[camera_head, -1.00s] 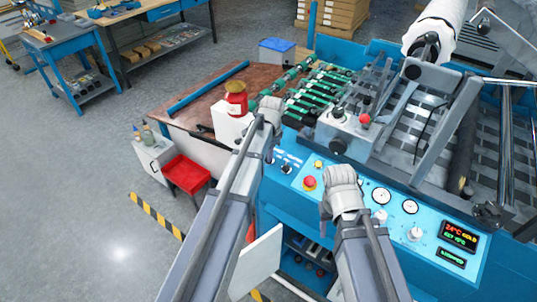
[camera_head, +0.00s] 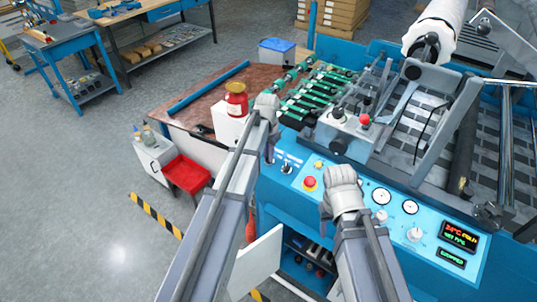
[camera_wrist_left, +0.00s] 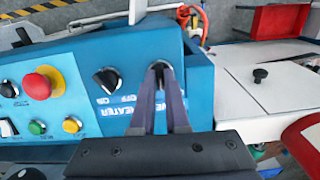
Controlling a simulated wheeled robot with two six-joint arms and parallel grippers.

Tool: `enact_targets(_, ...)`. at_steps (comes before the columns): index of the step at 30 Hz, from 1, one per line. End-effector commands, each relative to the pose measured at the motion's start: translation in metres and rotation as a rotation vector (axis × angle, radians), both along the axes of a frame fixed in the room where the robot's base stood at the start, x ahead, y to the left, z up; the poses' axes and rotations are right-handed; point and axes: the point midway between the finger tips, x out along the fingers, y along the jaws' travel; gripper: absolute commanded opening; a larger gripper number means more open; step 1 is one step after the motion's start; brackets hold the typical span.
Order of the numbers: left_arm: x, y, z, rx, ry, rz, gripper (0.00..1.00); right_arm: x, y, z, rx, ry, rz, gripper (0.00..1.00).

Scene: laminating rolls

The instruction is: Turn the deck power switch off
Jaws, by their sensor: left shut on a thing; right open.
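The deck's blue control panel (camera_head: 345,195) runs across the front of the machine. In the left wrist view, a dark rotary switch (camera_wrist_left: 158,68) sits near the panel's end, partly hidden between the fingers of my left gripper (camera_wrist_left: 160,78). The gripper is shut on this switch; its setting cannot be read. A second black rotary switch (camera_wrist_left: 107,80) stands beside it, with ON/OFF marks and HEATER lettering nearby. In the head view my left gripper (camera_head: 269,157) is at the panel's left end. My right gripper (camera_head: 325,214) is open over the panel's lower edge.
A red emergency button (camera_head: 310,182) on a yellow base, gauges (camera_head: 382,196) and a lit display (camera_head: 459,237) are on the panel. A red jar (camera_head: 236,98) stands left of my left wrist. An open white cabinet door (camera_head: 258,262) hangs below the panel.

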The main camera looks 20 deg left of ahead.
Motion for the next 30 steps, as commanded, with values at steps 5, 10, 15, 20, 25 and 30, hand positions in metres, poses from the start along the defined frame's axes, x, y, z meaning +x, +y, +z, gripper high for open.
enact_targets(5,-0.0018,-0.0002,-0.0012,-0.035,0.017,0.159,0.0,0.0,0.0,-0.0012,0.0,0.0,0.0,0.5)
enact_targets(10,-0.0021,-0.0001,-0.0013,-0.064,0.027,0.295,0.0,0.0,0.0,-0.0016,0.0,0.0,0.0,0.5)
enact_targets(15,-0.0024,0.0003,-0.0013,-0.087,0.037,0.406,0.0,0.0,0.0,-0.002,0.0,0.0,0.0,0.5)
enact_targets(20,-0.0028,0.0007,-0.0013,-0.102,0.043,0.481,0.0,0.0,0.0,-0.0023,0.0,0.0,0.0,0.5)
enact_targets(25,-0.003,0.0006,-0.0013,-0.113,0.047,0.532,0.0,0.0,0.0,-0.0024,0.0,0.0,0.0,0.5)
enact_targets(30,-0.003,0.0004,-0.0013,-0.117,0.048,0.553,0.0,0.0,-0.0001,-0.0025,0.0,0.0,0.0,0.5)
